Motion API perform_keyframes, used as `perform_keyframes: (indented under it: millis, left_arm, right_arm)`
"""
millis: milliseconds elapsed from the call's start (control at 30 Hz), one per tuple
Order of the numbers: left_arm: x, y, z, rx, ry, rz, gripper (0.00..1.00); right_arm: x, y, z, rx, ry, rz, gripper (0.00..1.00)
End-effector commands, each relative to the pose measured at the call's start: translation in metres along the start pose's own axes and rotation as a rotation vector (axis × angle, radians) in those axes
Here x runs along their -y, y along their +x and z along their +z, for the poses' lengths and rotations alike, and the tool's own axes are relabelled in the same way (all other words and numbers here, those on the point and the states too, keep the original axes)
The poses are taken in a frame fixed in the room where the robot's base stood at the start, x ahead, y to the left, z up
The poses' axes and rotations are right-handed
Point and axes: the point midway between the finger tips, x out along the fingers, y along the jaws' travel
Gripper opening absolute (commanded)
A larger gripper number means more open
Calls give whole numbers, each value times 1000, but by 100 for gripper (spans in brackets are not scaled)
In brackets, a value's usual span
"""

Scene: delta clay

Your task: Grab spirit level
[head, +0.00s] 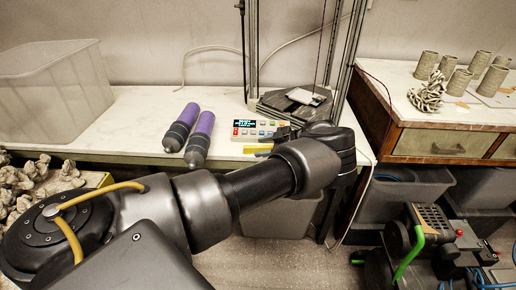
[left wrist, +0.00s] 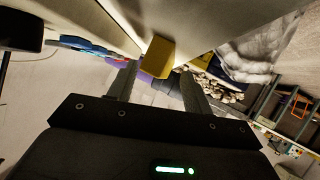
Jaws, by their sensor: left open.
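The spirit level looks like a yellow bar (head: 258,149) at the front edge of the white bench, partly hidden by my left arm. In the left wrist view, the end of the yellow bar (left wrist: 157,56) shows between and just beyond the fingertips. My left gripper (left wrist: 158,74) is open, with one finger on each side of the bar's end. I cannot tell whether either finger touches it. In the head view, my left arm reaches across to the bench and its wrist mostly hides the fingers. My right gripper is not in view.
A keypad device (head: 258,130) lies behind the bar. Two purple-topped dark cylinders (head: 199,140) lie to its left. Dark plates (head: 290,105) and metal uprights (head: 252,50) stand behind. A clear bin (head: 50,90) is at the far left. The bench between bin and cylinders is bare.

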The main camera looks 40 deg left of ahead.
Motion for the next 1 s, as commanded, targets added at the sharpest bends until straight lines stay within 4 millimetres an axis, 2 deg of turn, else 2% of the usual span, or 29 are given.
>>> perform_keyframes:
  millis: [300,700,1000]
  left_arm:
    - [0,7,0,1,1,1,50]
    - [0,6,1,1,1,1,0]
    - [0,6,0,1,0,0,0]
  right_arm:
    - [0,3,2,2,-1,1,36]
    - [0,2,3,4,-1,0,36]
    - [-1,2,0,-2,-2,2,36]
